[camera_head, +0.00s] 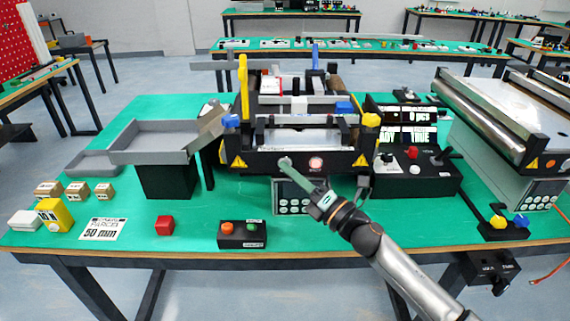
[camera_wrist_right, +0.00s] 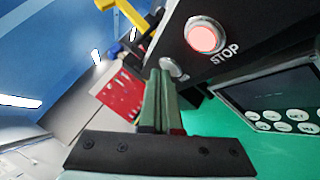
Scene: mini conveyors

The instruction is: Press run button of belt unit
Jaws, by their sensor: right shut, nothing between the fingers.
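The belt unit (camera_head: 300,135) stands on the green table with a black front panel. A red lit STOP button (camera_head: 316,164) is on that panel and shows large in the right wrist view (camera_wrist_right: 203,37). A grey round button (camera_wrist_right: 175,66) sits beside it, its label hidden, with my finger tips in front of it. My right gripper (camera_head: 290,167) is shut and empty, its fingers pointing at this grey button. The tips look to be at or very near it; I cannot tell whether they touch. My left gripper is out of view.
Below the panel is a keypad box (camera_head: 293,196). A control box with a joystick (camera_head: 415,175) stands right of the unit. A grey tray (camera_head: 150,150) is at left.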

